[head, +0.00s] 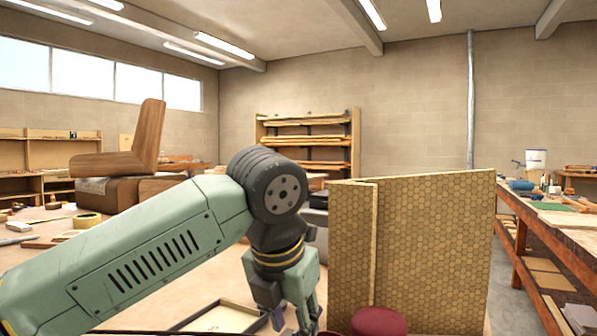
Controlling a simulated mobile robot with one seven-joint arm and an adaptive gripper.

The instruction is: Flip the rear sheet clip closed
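No sheet clip can be made out in the head view. My gripper (290,318) points down at the bottom centre, just left of an upright honeycomb-patterned panel (435,250). Its fingers are small and dark and run close to the lower picture edge, so I cannot tell whether they are open or shut. I see nothing held between them. The arm's dark wrist joint stands above the gripper and hides part of what lies behind.
A dark red round object (379,322) sits low before the panel. A shallow tray (222,318) lies left of my gripper. A bent wooden piece (147,140) stands at left. A workbench (570,228) runs along the right; a rack (308,140) stands behind.

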